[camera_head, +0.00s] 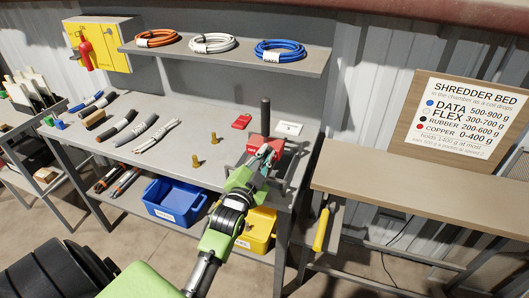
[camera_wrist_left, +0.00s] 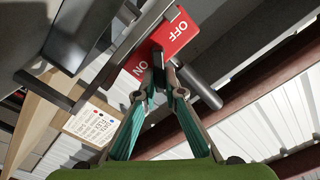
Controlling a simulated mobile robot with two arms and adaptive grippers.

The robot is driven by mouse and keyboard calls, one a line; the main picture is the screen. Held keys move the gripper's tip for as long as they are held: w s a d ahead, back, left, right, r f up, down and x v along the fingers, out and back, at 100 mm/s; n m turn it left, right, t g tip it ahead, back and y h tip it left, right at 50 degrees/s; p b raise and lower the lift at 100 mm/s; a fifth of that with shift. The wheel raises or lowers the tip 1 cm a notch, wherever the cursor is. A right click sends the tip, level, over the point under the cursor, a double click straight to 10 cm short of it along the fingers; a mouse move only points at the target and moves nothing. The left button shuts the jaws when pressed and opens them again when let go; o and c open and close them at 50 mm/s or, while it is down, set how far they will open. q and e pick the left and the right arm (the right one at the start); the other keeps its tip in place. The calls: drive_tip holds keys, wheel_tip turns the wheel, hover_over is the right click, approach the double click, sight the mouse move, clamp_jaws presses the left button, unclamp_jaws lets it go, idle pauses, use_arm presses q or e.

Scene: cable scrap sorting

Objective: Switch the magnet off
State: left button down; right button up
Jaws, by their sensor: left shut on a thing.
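The magnet's red switch plate (camera_wrist_left: 170,44), lettered OFF and ON, shows at the top middle of the left wrist view. In the head view the red part (camera_head: 282,144) sits at the right end of the workbench, partly behind my gripper. My left gripper (camera_wrist_left: 160,72) is shut on a small dark switch lever at the plate's lower edge, nearer the ON lettering than the OFF lettering. The fingertips hide most of the lever, so its exact setting cannot be told. My left gripper also shows in the head view (camera_head: 265,154). My right gripper is not in view.
A dark upright post (camera_head: 265,116) stands just behind the switch. A red item (camera_head: 241,121) and a white card (camera_head: 289,128) lie nearby. Cable pieces (camera_head: 158,134) and brass-coloured weights (camera_head: 195,161) lie left on the bench. A blue bin (camera_head: 174,203) and yellow bin (camera_head: 258,231) sit below.

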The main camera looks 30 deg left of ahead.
use_arm(q)
drive_tip(key=c, duration=2.1)
unclamp_jaws()
drive_tip(key=shift+c, duration=0.2)
drive_tip(key=shift+s, duration=0.1)
drive_tip(key=v, duration=1.2)
drive_tip(key=shift+d, duration=0.1)
drive_tip(key=s+d+f+n+g+h, duration=0.1)
drive_tip(key=s+d+f+g, duration=0.15)
drive_tip(key=f, duration=1.05)
drive_tip(key=s+d+f+g+h, duration=0.1)
drive_tip(key=s+d+f+g, duration=0.2)
drive_tip(key=f, duration=0.9)
drive_tip(key=s+d+f+n+g+h, duration=0.15)
drive_tip(key=d+f, duration=0.25)
drive_tip(key=f, duration=0.9)
drive_tip(key=s+d+f+g, duration=0.3)
drive_tip(key=s+f+g, duration=0.2)
drive_tip(key=s+f, duration=0.8)
drive_tip(key=s+a+f+g, duration=0.1)
drive_tip(key=s+f, duration=0.3)
drive_tip(key=s, duration=0.5)
drive_tip(key=s+a+f+g, duration=0.1)
drive_tip(key=s+f+g, duration=0.2)
drive_tip(key=s, duration=0.7)
drive_tip(key=shift+s+f+g, duration=0.3)
drive_tip(key=shift+s+f, duration=0.05)
drive_tip(key=shift+f, duration=0.35)
